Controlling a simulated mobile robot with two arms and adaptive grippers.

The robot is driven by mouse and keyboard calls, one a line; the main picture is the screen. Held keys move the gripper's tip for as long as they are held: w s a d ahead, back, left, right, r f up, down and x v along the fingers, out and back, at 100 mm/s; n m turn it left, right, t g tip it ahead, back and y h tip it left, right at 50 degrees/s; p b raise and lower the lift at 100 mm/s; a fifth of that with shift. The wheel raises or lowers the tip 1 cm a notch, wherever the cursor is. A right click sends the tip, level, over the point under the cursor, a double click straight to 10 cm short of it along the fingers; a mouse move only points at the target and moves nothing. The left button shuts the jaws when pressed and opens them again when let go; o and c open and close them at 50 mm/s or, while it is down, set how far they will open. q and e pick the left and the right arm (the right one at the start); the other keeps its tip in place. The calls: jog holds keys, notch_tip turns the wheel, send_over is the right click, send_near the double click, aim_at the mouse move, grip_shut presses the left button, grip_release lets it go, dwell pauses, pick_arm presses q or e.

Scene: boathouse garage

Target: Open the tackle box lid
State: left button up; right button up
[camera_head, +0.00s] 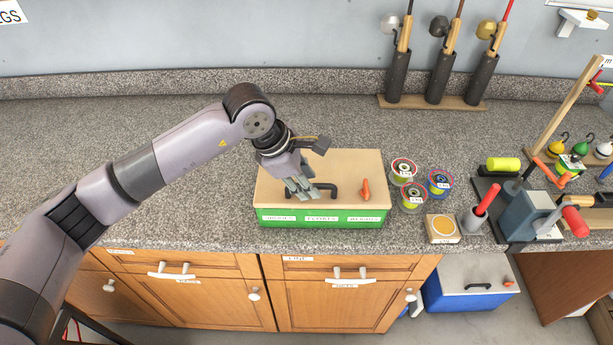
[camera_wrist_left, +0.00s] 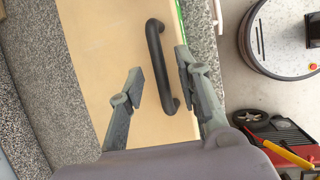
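The tackle box has a tan lid (camera_head: 350,165) and a green body (camera_head: 290,217) with white labels. It sits on the granite counter, and the lid is closed. A black bar handle (camera_head: 326,189) is on the lid, with a small orange latch-like piece (camera_head: 366,190) to its right. My left gripper (camera_head: 304,193) is over the left part of the lid, at the handle's left end. In the left wrist view my gripper (camera_wrist_left: 158,72) is open, and the black handle (camera_wrist_left: 155,48) shows between its fingers. I cannot tell whether they touch it. My right gripper is not in view.
Several line spools (camera_head: 413,194) and a round tin on a wooden block (camera_head: 442,228) stand right of the box. A vise (camera_head: 530,215) is farther right. Fishing rods in a rack (camera_head: 433,103) stand behind. The counter left of the box is clear apart from my arm.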

pick_arm(q)
jog(key=shift+c, duration=0.5)
grip_shut()
dwell(0.4)
